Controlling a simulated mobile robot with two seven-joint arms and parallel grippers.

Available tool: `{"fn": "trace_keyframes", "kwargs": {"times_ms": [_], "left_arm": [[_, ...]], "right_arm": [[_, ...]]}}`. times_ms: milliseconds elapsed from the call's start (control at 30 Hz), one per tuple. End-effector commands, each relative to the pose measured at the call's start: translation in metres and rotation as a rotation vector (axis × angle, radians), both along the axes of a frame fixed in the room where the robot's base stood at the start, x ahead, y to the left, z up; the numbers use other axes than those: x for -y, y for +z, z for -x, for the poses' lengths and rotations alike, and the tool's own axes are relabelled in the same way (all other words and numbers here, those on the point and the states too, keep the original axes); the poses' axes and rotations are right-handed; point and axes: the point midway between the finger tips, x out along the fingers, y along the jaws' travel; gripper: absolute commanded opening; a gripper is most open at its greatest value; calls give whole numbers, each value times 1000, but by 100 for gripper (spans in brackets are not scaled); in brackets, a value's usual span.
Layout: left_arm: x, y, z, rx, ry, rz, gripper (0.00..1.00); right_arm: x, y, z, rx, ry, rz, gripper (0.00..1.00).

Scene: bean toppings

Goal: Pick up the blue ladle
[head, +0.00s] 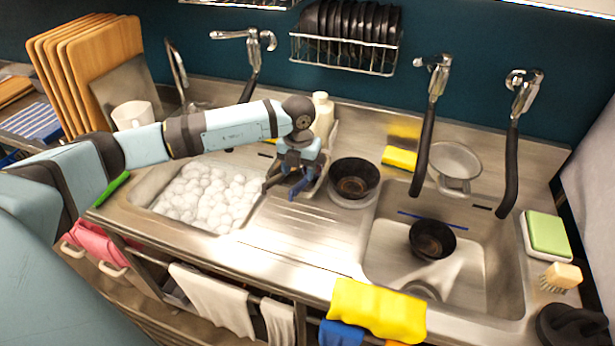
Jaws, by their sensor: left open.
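My left gripper (283,188) is open, pointing down over the steel counter between the left basin and a dark bowl. A small dark-blue piece (301,188) shows at its right finger; I cannot tell whether it is part of the blue ladle or of the finger. A thin blue strip (432,221) lies across the right sink, above a black bowl; I cannot tell whether it is a ladle handle. No ladle head is clearly visible. My right gripper is not in view.
The left basin holds many white balls (205,195). A dark bowl (354,180) stands close right of my left gripper, with a white bottle (322,115) behind. Black-hosed taps (430,130) hang over the right sink (490,280). The counter before the gripper is clear.

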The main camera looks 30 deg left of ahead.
Motion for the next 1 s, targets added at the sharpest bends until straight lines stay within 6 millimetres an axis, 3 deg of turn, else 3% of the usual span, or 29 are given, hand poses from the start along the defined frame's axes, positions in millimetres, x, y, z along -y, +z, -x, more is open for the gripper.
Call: {"fn": "trace_keyframes", "kwargs": {"times_ms": [267,533,833,1000], "left_arm": [[-1,-22,1,-2,0,1,55],[-3,-60,3,0,-1,2,55],[-3,-66,3,0,-1,2,55],[-3,-66,3,1,-1,2,19]], "right_arm": [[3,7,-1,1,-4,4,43],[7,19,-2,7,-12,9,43],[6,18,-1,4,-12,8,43],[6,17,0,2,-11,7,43]]}}
